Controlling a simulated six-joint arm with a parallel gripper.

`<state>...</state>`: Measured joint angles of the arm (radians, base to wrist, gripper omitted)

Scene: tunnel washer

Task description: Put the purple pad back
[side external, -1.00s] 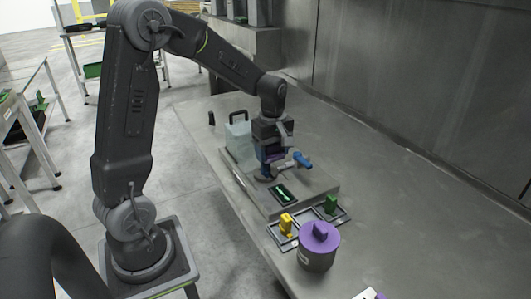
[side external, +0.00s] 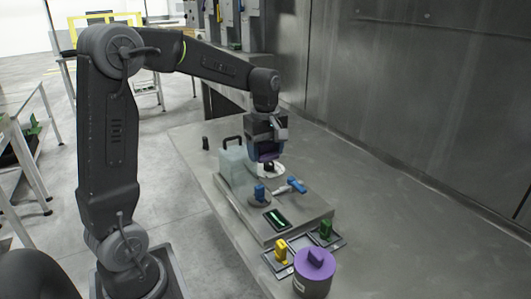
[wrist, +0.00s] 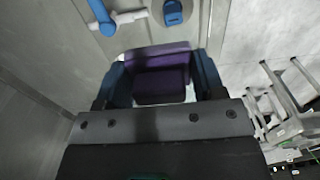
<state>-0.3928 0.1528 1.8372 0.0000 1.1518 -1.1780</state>
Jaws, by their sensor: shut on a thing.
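My gripper (side external: 265,146) is shut on the purple pad (side external: 267,156) and holds it above the back of the raised metal plate (side external: 304,222). In the wrist view the purple pad (wrist: 161,75) sits between the two blue fingers. A white round piece (side external: 268,171) shows right below the purple part; I cannot tell whether it is joined to it.
A blue-handled valve (side external: 291,186) and a blue knob (side external: 260,194) stand on the plate, near a dark panel with a green light (side external: 277,219). A translucent jug (side external: 236,165) stands close left of my gripper. A purple-lidded pot (side external: 314,273) stands beside the tray.

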